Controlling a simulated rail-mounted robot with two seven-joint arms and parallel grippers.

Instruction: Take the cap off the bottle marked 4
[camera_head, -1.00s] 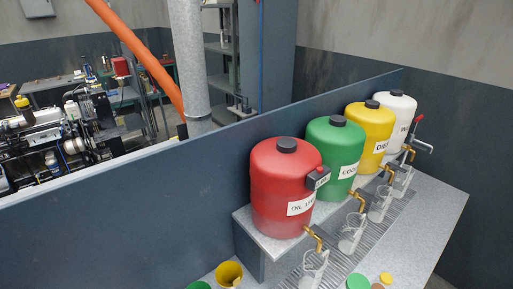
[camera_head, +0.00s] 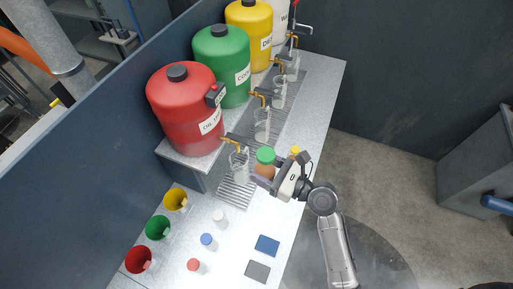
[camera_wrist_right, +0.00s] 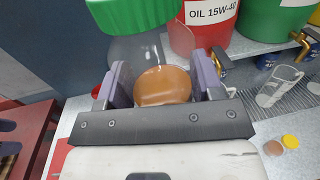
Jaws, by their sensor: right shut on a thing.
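No number shows on any bottle here, so I cannot tell which one is marked 4. My right gripper (camera_head: 270,173) is shut on this bottle's body, below the cap. The fingers partly hide it. Small bottles with a white cap (camera_head: 219,214), a blue cap (camera_head: 207,240) and a red cap (camera_head: 194,265) stand nearer. My left gripper is out of view.
Red (camera_head: 185,115), green (camera_head: 221,62) and yellow (camera_head: 250,30) tanks with taps line the wall, beakers beneath. A small yellow-topped item (camera_head: 294,150) is close behind my gripper. Yellow, green and red cups (camera_head: 139,261) stand at left. Two flat pads (camera_head: 267,245) lie in front.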

